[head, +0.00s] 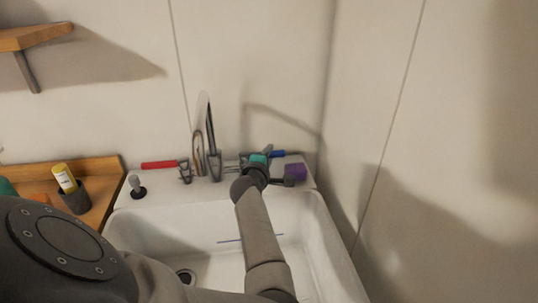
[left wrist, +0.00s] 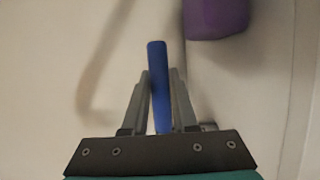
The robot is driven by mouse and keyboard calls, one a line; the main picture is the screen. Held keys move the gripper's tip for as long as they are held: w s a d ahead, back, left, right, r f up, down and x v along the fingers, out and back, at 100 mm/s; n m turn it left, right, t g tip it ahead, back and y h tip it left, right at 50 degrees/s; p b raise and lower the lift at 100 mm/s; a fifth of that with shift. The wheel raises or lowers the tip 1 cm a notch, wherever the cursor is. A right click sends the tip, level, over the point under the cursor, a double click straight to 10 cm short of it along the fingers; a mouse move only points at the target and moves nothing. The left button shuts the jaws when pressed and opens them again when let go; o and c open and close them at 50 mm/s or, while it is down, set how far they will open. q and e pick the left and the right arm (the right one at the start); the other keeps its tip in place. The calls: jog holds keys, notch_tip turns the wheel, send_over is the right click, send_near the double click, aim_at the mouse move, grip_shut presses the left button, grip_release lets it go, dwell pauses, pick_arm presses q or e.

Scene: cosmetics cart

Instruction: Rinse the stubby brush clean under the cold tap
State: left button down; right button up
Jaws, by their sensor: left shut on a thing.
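The cold tap's blue lever (head: 277,153) is at the back right of the sink, and in the left wrist view the blue lever (left wrist: 157,85) stands between my fingers. My left gripper (head: 268,155) is shut on this lever. The tall metal spout (head: 211,140) rises left of the gripper, with the red lever (head: 158,165) further left. A small grey-handled piece with a dark base (head: 136,187) stands on the sink's back left corner; I cannot tell whether it is the stubby brush. Water flow cannot be made out. My right gripper is not in view.
A purple block (head: 294,172) is close right of my left gripper; it also shows in the wrist view (left wrist: 215,18). The white sink basin (head: 140,229) has a thin blue rod (head: 250,239) across it. A dark cup (head: 76,198) holding a yellow tube stands left.

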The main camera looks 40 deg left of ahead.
pick_arm(q)
jog(key=shift+s+d, duration=0.1)
dwell(0.3)
jog(key=m+h, duration=0.1)
jog(key=s+d+m+t+h, duration=0.1)
jog(key=h, duration=0.1)
jog(key=shift+f+m, duration=0.1)
jog(key=shift+m, duration=0.2)
jog(key=shift+s+d+m+t+h+b, duration=0.2)
jog(key=shift+s+m+h+b, duration=0.1)
jog(key=shift+m+h, duration=0.45)
jog(key=shift+s+d+m+t+h+b, duration=0.15)
jog(key=shift+s+m+h+b, duration=0.25)
jog(key=shift+h, duration=0.6)
jog(key=shift+s+d+m+t+h+b, duration=0.1)
jog(key=shift+s+d+m+h+b, duration=0.1)
jog(key=shift+m+h, duration=0.55)
jog(key=c, duration=0.7)
grip_release()
jog(key=shift+s, duration=0.1)
jog(key=p+v, duration=0.2)
jog(key=v, duration=1.3)
jog(key=shift+a, duration=0.15)
